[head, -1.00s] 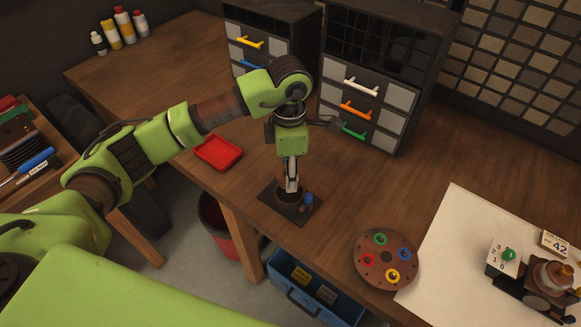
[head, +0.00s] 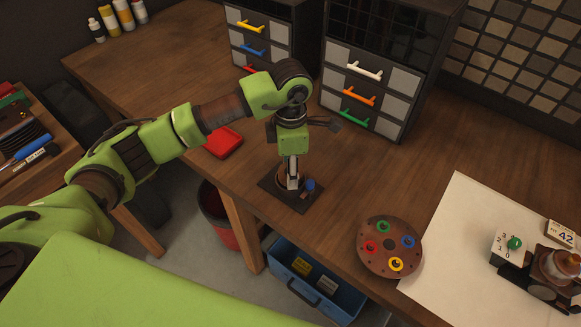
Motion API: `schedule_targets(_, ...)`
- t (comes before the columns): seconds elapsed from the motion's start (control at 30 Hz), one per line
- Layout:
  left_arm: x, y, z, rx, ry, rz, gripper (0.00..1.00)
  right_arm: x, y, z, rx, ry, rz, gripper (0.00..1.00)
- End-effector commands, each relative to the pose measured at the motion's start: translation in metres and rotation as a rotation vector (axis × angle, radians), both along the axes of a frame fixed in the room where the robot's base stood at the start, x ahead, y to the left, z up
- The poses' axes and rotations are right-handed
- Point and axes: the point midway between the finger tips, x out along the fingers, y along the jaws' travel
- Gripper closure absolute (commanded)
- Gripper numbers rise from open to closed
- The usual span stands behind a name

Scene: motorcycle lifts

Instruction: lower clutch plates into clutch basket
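My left gripper (head: 292,183) points straight down over the dark square mat (head: 283,201) near the table's front edge. Its fingertips are at a round brown part (head: 279,180) on the mat, which looks like the clutch basket. The fingers and wrist cover much of that part. I cannot tell whether the fingers hold clutch plates or how far apart they are. A small blue piece (head: 310,185) stands at the right of the basket. A stack of black discs (head: 22,142) lies on the side cart at the far left. My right gripper is not in view.
A red tray (head: 224,143) lies left of the mat. A round brown board with coloured rings (head: 389,265) and a white sheet (head: 455,225) lie to the right. Drawer cabinets (head: 390,65) stand behind. A blue open bin (head: 345,300) is below the table edge.

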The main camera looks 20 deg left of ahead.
Motion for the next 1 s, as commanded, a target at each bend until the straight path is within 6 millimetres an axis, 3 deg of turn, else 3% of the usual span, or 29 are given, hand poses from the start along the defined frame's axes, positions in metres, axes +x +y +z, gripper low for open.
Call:
schedule_targets(0.73,0.0005,-0.0001,-0.0076,0.000,-0.001,0.000,0.89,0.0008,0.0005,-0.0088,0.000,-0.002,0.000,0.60)
schedule_targets(0.77,0.0005,-0.0001,-0.0074,0.000,-0.001,0.000,0.56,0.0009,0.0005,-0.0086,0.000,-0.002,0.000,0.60)
schedule_targets(0.83,0.0005,-0.0001,-0.0070,0.000,-0.001,0.000,0.39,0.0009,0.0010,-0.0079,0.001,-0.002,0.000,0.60)
schedule_targets(1.0,0.0002,0.0000,-0.0073,0.000,-0.001,0.000,0.39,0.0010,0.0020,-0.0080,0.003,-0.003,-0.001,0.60)
